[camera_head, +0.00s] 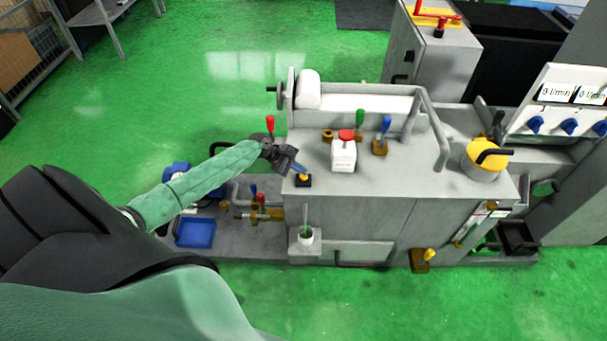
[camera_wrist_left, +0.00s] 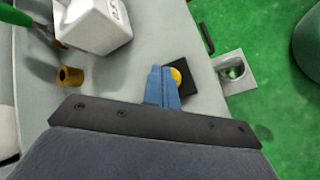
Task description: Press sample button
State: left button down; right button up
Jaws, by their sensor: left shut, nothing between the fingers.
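The sample button (camera_head: 304,177) is a small yellow-orange button on a dark square base at the left front of the grey machine top. It also shows in the left wrist view as a yellow disc (camera_wrist_left: 177,77) partly hidden behind the blue fingers. My left gripper (camera_head: 302,171) is shut and empty, with its blue fingertips over or at the button. The same gripper shows in the left wrist view (camera_wrist_left: 162,80). I cannot tell whether the tips touch the button. My right gripper is not in view.
A white box with a red cap (camera_head: 343,156) stands right of the button. Red (camera_head: 270,124), green (camera_head: 360,119) and blue (camera_head: 386,124) handles rise behind. A small cup (camera_head: 306,236) sits on a lower ledge in front. A yellow-topped can (camera_head: 483,162) stands at right.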

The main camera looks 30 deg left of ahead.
aim_at(301, 176)
pick_arm(q)
jog(key=shift+r, duration=0.2)
jog(key=shift+r+p, duration=2.25)
jog(key=shift+r, duration=0.15)
